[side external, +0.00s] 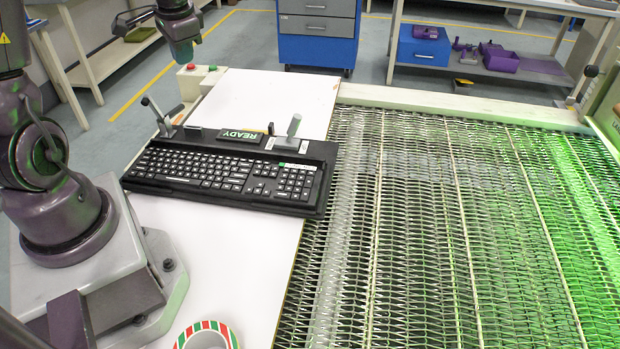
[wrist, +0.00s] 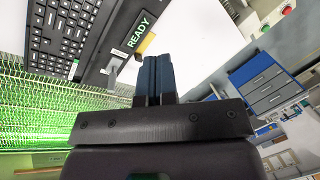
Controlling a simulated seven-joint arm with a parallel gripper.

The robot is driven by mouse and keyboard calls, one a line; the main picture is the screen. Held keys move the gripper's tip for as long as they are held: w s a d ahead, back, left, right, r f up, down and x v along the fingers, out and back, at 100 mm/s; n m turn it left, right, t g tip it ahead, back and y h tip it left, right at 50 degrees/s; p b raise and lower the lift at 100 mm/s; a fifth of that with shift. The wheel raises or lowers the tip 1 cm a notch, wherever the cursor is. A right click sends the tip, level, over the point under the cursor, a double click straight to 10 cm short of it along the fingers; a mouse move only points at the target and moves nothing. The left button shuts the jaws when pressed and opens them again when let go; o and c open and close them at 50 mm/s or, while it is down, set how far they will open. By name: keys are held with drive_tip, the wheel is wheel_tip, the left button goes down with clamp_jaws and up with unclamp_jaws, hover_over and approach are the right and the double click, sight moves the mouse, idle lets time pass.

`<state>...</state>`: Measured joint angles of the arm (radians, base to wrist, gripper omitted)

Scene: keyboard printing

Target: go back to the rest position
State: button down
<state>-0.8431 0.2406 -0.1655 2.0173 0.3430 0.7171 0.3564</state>
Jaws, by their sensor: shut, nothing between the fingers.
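My gripper (wrist: 154,60) is shut and empty in the wrist view, its two dark fingers side by side. In the side view my arm's end hangs at the top left, above and behind the keyboard and clear of it; the fingers are hard to make out there. The black keyboard (side external: 215,172) lies in a dark fixture on the white table (side external: 237,242). It also shows at the upper left of the wrist view (wrist: 68,30). A green-lit READY sign (side external: 240,136) stands on the fixture's back edge, and shows in the wrist view (wrist: 138,32).
Levers stand at the fixture's left (side external: 157,117) and right (side external: 293,127). A button box (side external: 190,80) sits behind it. A metal mesh conveyor (side external: 430,230) runs along the right. A striped tape roll (side external: 208,335) lies in front. A blue cabinet (side external: 318,45) stands behind.

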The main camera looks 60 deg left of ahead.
drive_tip(key=s+d+r+t+h, duration=0.1)
drive_tip(key=s+d+r, duration=0.1)
drive_tip(key=d, duration=0.6)
drive_tip(key=s+d+r+t+h, duration=0.1)
drive_tip(key=s+d+r+t, duration=0.1)
drive_tip(key=d+r, duration=0.3)
drive_tip(key=s+d+r+t, duration=0.2)
drive_tip(key=s+d+r, duration=0.1)
drive_tip(key=d, duration=1)
drive_tip(key=shift+s+r+m+h, duration=0.25)
drive_tip(key=shift+s+m+h, duration=0.05)
drive_tip(key=shift+h, duration=0.1)
